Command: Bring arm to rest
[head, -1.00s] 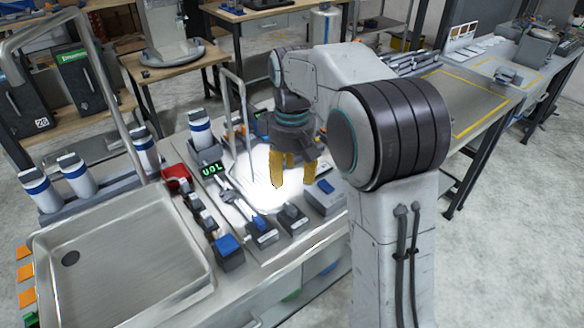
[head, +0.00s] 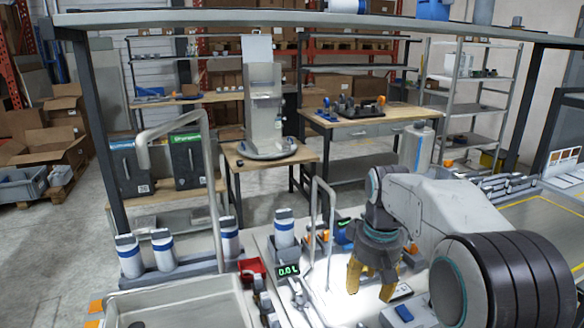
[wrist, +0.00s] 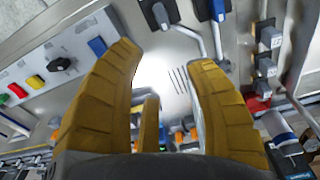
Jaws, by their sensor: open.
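My gripper (head: 371,276) has yellow fingers and hangs downward over the brightly lit part of the metal counter. My arm is bent, coming in from the right in the head view. The lower end of the arm is cut off by the frame edge.
A metal sink (head: 180,304) with a tall bent faucet lies left of my gripper. A display (head: 288,271), a bent pipe (head: 314,225) and white-and-blue canisters (head: 285,228) stand close by. An overhead beam (head: 250,19) crosses the top. A wooden table (head: 380,118) stands behind.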

